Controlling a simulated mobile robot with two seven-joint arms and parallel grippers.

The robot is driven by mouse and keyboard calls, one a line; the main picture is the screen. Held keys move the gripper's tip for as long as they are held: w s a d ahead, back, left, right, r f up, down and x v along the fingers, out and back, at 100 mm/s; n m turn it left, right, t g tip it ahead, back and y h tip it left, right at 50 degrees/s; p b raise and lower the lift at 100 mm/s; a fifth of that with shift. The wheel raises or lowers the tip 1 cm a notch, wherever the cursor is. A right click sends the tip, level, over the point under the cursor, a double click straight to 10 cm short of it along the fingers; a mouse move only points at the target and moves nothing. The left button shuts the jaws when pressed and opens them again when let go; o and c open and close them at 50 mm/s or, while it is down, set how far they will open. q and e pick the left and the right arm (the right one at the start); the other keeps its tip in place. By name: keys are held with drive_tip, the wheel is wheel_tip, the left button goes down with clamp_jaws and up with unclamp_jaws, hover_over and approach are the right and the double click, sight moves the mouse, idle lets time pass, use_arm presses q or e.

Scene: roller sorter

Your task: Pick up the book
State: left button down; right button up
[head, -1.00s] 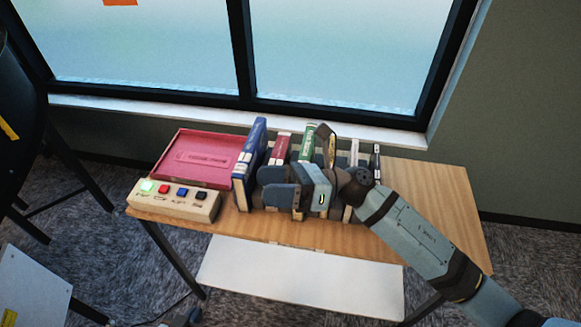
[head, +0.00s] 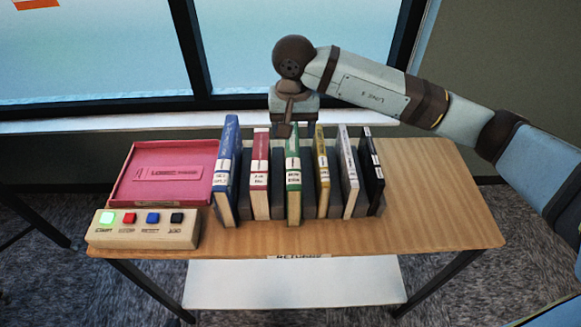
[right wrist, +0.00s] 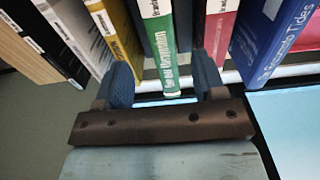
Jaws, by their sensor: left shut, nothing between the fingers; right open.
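Several upright books stand in a row in dark dividers on a wooden table. They are blue (head: 226,175), red (head: 259,190), green (head: 293,190), yellow (head: 321,165), white (head: 348,170) and black (head: 371,170). The task does not say which book is meant. My right gripper (head: 287,118) is above and behind the row, near the green book. In the right wrist view its open fingers (right wrist: 163,80) point towards the books, with the green book (right wrist: 163,45) between their directions. Nothing is held. My left gripper is not in view.
A pink tray (head: 125,185) lies left of the blue book. In front of it is a button box (head: 145,240) with a lit green button. The table's right side (head: 440,200) is clear. A window (head: 90,60) rises behind, and a white lower shelf (head: 290,285) is below.

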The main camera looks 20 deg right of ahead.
sight(292, 148)
wheel_tip(292, 148, down, 5)
drive_tip(key=shift+a+r, duration=0.1)
drive_tip(key=shift+r, duration=0.1)
drive_tip(key=shift+w+f+p, duration=0.15)
drive_tip(key=shift+f+p, duration=0.7)
drive_tip(key=shift+f, duration=1.8)
drive_tip(key=shift+r, duration=0.1)
clamp_jaws()
